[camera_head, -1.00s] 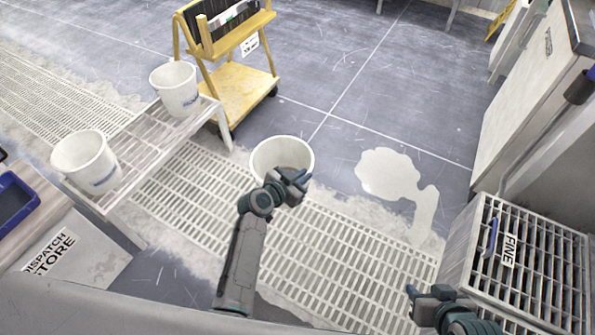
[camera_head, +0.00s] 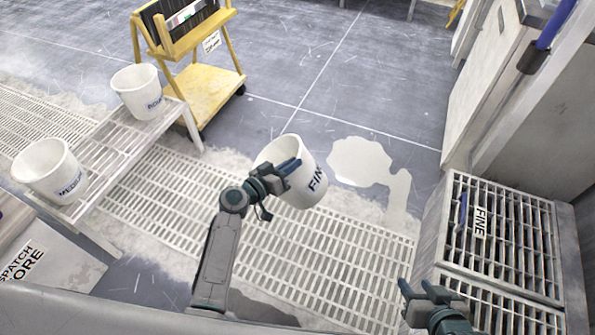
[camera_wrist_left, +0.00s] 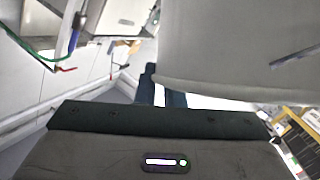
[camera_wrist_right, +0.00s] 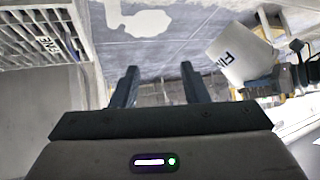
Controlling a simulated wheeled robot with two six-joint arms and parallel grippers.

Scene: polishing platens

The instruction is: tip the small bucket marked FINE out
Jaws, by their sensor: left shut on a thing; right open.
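The white bucket marked FINE (camera_head: 311,186) is in my left gripper (camera_head: 280,178), which is shut on it at its near side. It hangs above the floor grating and looks tilted in the head view, its label facing right. Its inside is mostly hidden. Its pale wall fills the upper right of the left wrist view (camera_wrist_left: 225,50); the bucket also shows at the right of the right wrist view (camera_wrist_right: 236,58).
Two white buckets, one marked MEDIUM (camera_head: 48,170) and one marked ROUGH (camera_head: 138,92), stand on a slatted bench (camera_head: 110,150) at left. A yellow trolley (camera_head: 205,95) stands behind. A pale spill (camera_head: 360,160) lies on the floor. A grey cabinet (camera_head: 490,90) stands at right.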

